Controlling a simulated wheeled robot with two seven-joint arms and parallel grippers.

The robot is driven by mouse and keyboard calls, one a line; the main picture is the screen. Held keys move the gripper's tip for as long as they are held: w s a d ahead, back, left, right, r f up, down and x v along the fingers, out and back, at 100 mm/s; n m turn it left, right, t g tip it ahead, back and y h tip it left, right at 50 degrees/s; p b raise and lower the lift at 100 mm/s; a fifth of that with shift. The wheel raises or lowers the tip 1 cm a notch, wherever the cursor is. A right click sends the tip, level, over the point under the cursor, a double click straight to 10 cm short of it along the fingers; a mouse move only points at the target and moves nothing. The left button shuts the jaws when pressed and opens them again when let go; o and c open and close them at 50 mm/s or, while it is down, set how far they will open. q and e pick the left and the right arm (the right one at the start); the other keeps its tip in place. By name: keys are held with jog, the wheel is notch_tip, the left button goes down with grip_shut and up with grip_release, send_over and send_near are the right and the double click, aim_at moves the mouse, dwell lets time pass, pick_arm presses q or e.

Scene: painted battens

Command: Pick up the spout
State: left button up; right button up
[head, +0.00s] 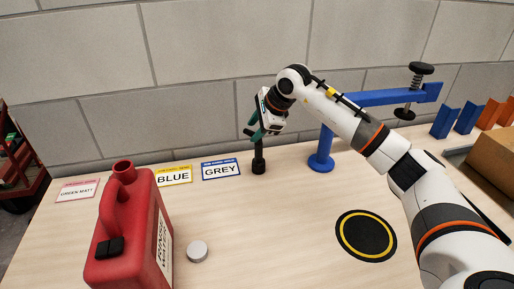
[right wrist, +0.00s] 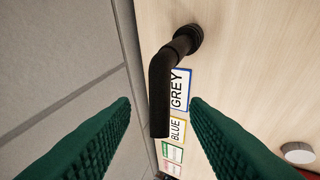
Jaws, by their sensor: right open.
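The black spout (head: 258,163) stands upright on its wide round base on the table, beside the GREY card. In the right wrist view the spout (right wrist: 163,85) shows its bent neck and ribbed base. My right gripper (head: 254,128) is at the upper part of the spout, its green fingers open. In the right wrist view the spout's neck lies between the two spread fingers (right wrist: 162,104), with a gap on each side. My left gripper is not in view.
A red jerrycan (head: 130,232) and a grey cap (head: 197,251) stand at front left. A blue clamp stand (head: 322,160) is right of the spout. A black-yellow round mat (head: 366,235) lies at right.

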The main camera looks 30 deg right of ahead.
jog(key=x, duration=0.2)
jog(key=p+x, duration=0.1)
jog(key=x, duration=0.2)
jog(key=shift+w+d+f+p, duration=0.1)
jog(key=shift+d+f+p, duration=0.2)
jog(key=shift+f, duration=0.1)
grip_shut()
